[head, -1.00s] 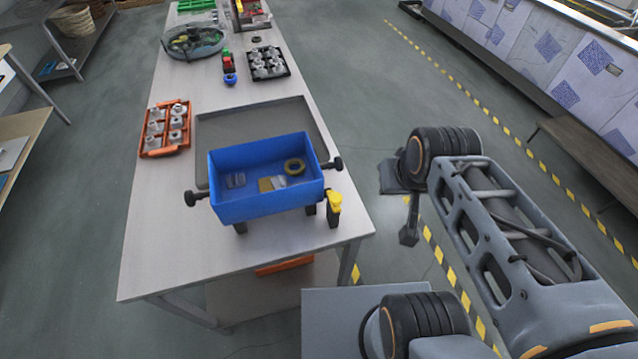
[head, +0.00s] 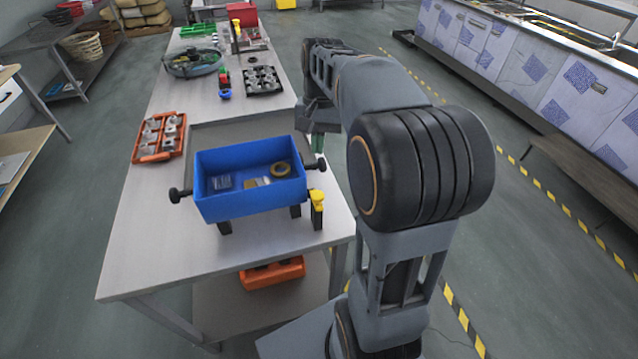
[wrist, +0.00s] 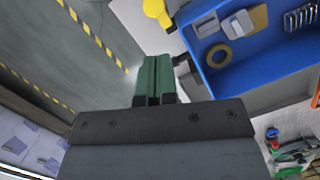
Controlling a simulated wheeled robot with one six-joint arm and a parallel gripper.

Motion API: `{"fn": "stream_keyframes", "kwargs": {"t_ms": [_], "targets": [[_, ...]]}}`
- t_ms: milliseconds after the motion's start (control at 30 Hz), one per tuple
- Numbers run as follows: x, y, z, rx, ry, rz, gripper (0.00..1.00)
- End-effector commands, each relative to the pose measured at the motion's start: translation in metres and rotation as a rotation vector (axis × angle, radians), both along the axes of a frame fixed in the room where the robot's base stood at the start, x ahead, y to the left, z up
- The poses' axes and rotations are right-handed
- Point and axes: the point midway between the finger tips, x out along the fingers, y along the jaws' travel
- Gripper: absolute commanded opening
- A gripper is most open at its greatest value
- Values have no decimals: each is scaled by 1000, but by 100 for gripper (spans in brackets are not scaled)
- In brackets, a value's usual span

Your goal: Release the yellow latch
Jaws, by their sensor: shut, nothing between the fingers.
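The yellow latch (head: 317,196) sits on a black post at the right front corner of the blue tank (head: 250,208). In the wrist view the latch (wrist: 157,10) shows at the top, beyond the fingertips and apart from them. My gripper (wrist: 155,62) has green fingers, shut together with nothing between them. The blue tank (wrist: 255,58) also fills the upper right of the wrist view.
Inside the tank lie a tan ring (head: 280,170) and small flat pieces. An orange tray (head: 160,137) of metal parts stands on the left of the table (head: 150,235). A black tray (head: 262,80) of parts stands behind. The table's front left is clear.

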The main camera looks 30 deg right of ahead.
Motion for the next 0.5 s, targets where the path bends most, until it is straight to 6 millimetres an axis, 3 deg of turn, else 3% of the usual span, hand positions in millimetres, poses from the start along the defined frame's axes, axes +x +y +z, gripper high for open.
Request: {"fn": "stream_keyframes", "kwargs": {"t_ms": [200, 500], "targets": [[15, -17, -14, 35, 94, -76, 0], [5, -10, -53, 39, 108, -84, 0]]}}
